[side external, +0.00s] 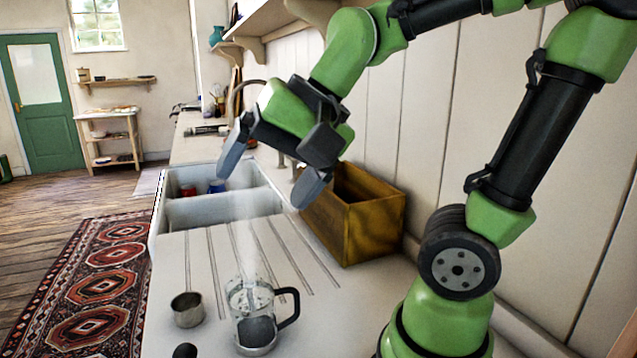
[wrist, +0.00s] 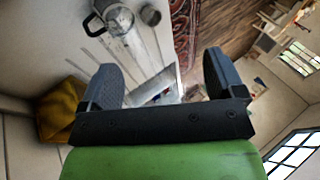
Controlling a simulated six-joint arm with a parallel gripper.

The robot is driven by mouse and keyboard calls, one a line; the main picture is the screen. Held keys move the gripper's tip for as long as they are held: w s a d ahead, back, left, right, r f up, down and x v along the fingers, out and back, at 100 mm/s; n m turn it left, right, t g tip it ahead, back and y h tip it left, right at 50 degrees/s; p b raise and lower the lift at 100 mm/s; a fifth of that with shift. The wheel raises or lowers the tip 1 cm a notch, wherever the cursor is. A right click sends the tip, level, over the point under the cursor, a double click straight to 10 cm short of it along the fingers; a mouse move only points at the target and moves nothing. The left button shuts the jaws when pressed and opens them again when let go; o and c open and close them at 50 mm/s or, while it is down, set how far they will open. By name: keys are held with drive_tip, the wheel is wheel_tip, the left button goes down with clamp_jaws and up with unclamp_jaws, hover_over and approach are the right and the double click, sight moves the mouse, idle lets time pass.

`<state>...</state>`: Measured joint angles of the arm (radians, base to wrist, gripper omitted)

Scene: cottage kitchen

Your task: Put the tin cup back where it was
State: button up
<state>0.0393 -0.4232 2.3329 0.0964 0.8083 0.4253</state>
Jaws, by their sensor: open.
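The tin cup (side external: 187,309) is a small grey metal cup standing upright on the pale counter, left of a glass press jug. It also shows in the wrist view (wrist: 150,15) near the top edge. My gripper (side external: 262,190) is open and empty, raised above the sink and drainboard, well apart from the cup. In the wrist view its two fingers (wrist: 160,72) are spread wide with nothing between them.
The steaming glass press jug (side external: 255,318) has a dark handle on its right. A wooden box (side external: 365,225) stands against the wall, and a sink (side external: 163,215) holds red and blue items. A dark round object (side external: 185,351) is at the front edge. The grooved drainboard is clear.

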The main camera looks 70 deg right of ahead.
drive_tip(key=s+n, duration=0.5)
drive_tip(key=s, duration=0.1)
drive_tip(key=shift+a+n+t, duration=0.15)
drive_tip(key=shift+n+t, duration=0.25)
